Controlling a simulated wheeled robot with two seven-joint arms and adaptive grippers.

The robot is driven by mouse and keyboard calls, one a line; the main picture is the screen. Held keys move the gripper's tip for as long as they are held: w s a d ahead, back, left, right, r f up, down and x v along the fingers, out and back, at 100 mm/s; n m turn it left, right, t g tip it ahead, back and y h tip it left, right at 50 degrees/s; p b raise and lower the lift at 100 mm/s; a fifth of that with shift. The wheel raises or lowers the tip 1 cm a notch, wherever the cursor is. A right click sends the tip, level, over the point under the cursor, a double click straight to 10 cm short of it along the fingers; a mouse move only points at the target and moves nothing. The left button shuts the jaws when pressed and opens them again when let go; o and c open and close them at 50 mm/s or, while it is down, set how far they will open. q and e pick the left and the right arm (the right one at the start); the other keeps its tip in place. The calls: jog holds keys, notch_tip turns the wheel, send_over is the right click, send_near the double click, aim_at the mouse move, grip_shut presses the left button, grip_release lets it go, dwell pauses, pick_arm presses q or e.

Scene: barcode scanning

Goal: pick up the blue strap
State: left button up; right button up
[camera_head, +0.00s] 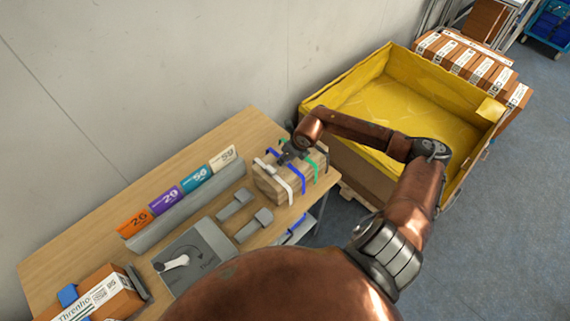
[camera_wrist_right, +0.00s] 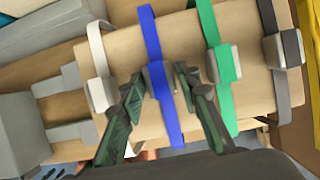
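The blue strap (camera_head: 299,181) hangs over a wooden block (camera_head: 271,186) on the table, between a white strap (camera_head: 283,183) and a green strap (camera_head: 312,163). In the right wrist view the blue strap (camera_wrist_right: 168,112) runs top to bottom, with a grey-blue buckle (camera_wrist_right: 157,76) on it. My right gripper (camera_wrist_right: 160,78) is open, with one finger on each side of the blue strap and its buckle. I cannot tell whether the fingers touch it. In the head view my right gripper (camera_head: 288,153) is over the block and partly hides the strap. My left gripper is not in view.
A dark grey strap (camera_wrist_right: 283,60) lies right of the green strap (camera_wrist_right: 222,60). A yellow-lined crate (camera_head: 390,97) stands behind and right of the table. Several colored numbered labels (camera_head: 165,201), grey fixtures (camera_head: 236,204) and a parcel (camera_head: 95,296) occupy the table's left.

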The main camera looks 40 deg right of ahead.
grip_shut()
jog(key=shift+r, duration=0.15)
